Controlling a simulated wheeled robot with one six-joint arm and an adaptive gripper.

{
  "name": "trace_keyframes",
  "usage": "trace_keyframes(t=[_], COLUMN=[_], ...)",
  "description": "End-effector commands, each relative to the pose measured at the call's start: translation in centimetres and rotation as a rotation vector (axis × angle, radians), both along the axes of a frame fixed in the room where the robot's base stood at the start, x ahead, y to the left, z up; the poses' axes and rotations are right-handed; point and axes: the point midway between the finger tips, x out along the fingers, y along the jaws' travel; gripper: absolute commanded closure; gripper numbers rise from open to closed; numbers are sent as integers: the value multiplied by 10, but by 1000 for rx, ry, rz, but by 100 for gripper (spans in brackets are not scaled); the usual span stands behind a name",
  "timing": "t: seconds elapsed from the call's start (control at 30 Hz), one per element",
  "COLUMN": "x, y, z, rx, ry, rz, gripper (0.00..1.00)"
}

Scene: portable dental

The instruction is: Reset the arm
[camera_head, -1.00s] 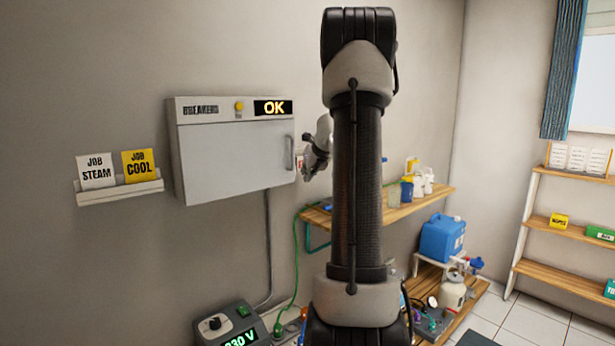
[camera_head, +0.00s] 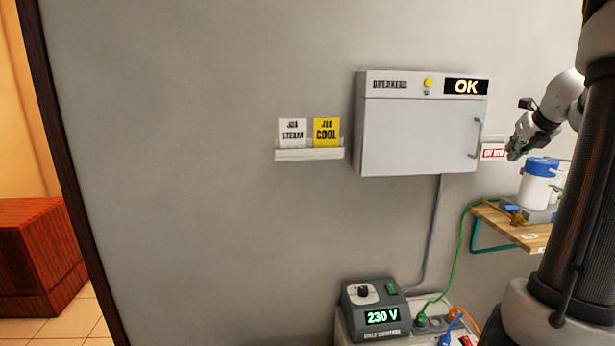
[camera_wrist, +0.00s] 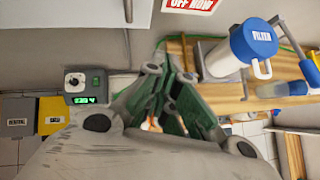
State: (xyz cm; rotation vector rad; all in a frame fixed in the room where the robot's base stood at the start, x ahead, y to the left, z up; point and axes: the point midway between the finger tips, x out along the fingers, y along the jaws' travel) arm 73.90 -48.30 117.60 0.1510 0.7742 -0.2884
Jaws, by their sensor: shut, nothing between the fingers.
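My gripper (camera_head: 518,140) shows at the right of the head view, in front of the wall just right of the breaker box (camera_head: 415,135). It is apart from the box's handle. In the wrist view its green-padded fingers (camera_wrist: 172,100) are together, with nothing held between them. The breaker box door is closed and its display reads OK. My dark arm column fills the right edge of the head view and hides part of the shelf.
A wooden shelf (camera_head: 520,238) holds a white jug with a blue lid (camera_head: 539,180). The jug also shows close to my gripper in the wrist view (camera_wrist: 238,50). A 230 V control unit (camera_head: 377,309) stands below. A card holder (camera_head: 309,154) is on the wall.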

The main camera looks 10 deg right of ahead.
Motion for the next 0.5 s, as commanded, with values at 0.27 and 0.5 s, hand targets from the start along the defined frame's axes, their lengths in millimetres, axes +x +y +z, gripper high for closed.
trace_keyframes(t=[0.27,0.5], x=[-51,-172], y=[-96,-55], z=[19,17], rx=[303,763], ry=[-355,-800], rz=[-851,-1788], gripper=[100,100])
